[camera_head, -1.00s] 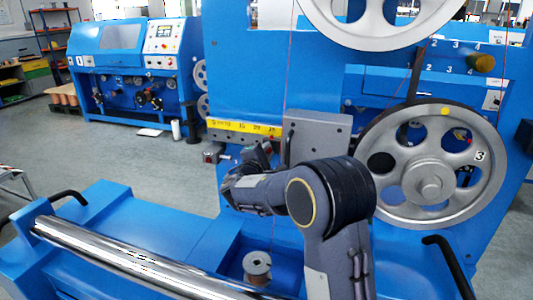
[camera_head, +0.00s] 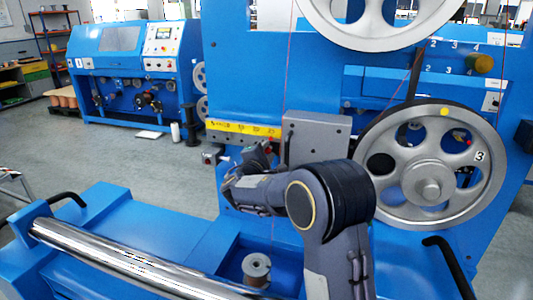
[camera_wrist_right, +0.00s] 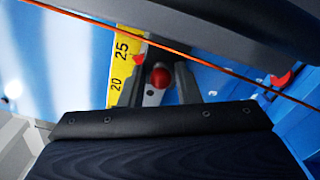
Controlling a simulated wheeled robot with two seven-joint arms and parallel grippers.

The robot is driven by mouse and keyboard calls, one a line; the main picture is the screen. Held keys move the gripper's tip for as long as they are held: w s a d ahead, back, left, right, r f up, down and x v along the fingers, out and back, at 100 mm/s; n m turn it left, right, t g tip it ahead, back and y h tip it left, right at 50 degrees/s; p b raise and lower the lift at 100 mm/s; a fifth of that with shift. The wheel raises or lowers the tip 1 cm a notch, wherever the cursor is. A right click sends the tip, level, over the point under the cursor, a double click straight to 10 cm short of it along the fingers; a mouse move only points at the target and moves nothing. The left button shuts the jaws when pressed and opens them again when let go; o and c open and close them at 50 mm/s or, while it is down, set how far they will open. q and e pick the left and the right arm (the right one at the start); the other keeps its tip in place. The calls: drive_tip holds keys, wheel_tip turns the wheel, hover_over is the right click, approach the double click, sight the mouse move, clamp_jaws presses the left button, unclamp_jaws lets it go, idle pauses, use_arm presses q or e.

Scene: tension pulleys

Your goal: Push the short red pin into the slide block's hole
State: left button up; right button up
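The slide block (camera_head: 318,138) is a grey metal block on the blue machine, just right of the yellow scale. My right gripper (camera_head: 262,152) is at the block's left side, in front of the scale. In the right wrist view, the short red pin's round red head (camera_wrist_right: 161,77) shows between the two dark fingers of my right gripper (camera_wrist_right: 158,86). The fingers stand apart, with gaps visible beside the head. The pin's shank and the hole it belongs to cannot be made out. My left gripper is out of view.
A yellow scale (camera_head: 240,129) runs left of the block. A large grey pulley (camera_head: 480,200) stands close on its right. A thin orange wire (camera_wrist_right: 215,68) crosses the right wrist view. A spool (camera_head: 256,268) and a shiny roller (camera_head: 120,262) are below.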

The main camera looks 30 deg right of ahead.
drive_tip(key=shift+o, duration=1.1)
drive_tip(key=b+v, duration=0.1)
drive_tip(key=v, duration=0.7)
drive_tip(key=shift+b, duration=0.3)
drive_tip(key=shift+f, duration=0.1)
